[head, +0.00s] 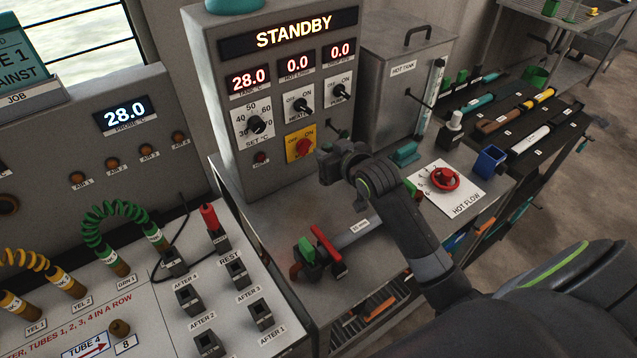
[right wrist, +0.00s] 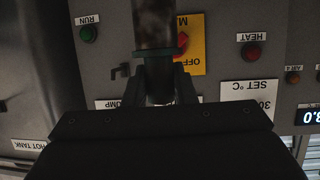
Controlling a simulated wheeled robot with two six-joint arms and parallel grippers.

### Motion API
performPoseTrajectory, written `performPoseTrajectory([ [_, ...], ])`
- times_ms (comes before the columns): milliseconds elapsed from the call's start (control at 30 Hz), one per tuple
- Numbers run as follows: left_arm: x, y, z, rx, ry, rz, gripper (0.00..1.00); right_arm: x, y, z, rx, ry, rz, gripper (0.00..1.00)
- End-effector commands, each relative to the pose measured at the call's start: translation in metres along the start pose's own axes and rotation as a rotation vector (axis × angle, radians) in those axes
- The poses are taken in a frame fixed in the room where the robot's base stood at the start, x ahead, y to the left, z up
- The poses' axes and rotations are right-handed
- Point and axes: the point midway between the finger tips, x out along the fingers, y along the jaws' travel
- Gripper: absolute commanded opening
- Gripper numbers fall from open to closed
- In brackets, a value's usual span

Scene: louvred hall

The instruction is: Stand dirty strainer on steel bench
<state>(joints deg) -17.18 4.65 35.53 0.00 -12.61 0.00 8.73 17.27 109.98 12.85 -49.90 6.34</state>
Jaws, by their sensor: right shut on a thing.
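My right gripper (head: 343,165) is in front of the grey control box, above the steel bench (head: 285,215). In the right wrist view, the gripper (right wrist: 163,80) is shut on a dark, brownish cylinder with a green collar (right wrist: 154,28), which looks like the dirty strainer. Its far end runs out of the top of that view. In the head view I cannot clearly make the strainer out against the gripper. My left gripper is not in view.
A pipe fitting with a red lever (head: 326,250) and green handle lies on the bench's front left. A hot flow plate with a red wheel (head: 445,179) and a blue cup (head: 489,161) are to the right. The hot tank (head: 385,100) stands behind.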

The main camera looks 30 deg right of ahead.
Motion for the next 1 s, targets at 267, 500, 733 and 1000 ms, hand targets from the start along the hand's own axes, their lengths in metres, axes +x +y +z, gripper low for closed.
performPoseTrajectory([
  [267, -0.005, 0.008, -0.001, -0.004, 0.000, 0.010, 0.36, 0.013, -0.001, 0.032, 0.002, -0.001, -0.001, 0.00],
  [500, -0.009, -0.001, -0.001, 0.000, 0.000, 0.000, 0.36, 0.024, -0.001, 0.059, 0.002, 0.001, -0.001, 0.00],
  [733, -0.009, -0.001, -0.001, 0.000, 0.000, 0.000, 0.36, 0.025, -0.001, 0.062, 0.001, 0.002, -0.001, 0.00],
  [1000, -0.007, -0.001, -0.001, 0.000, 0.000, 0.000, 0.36, 0.026, -0.001, 0.064, 0.000, 0.002, -0.001, 0.36],
])
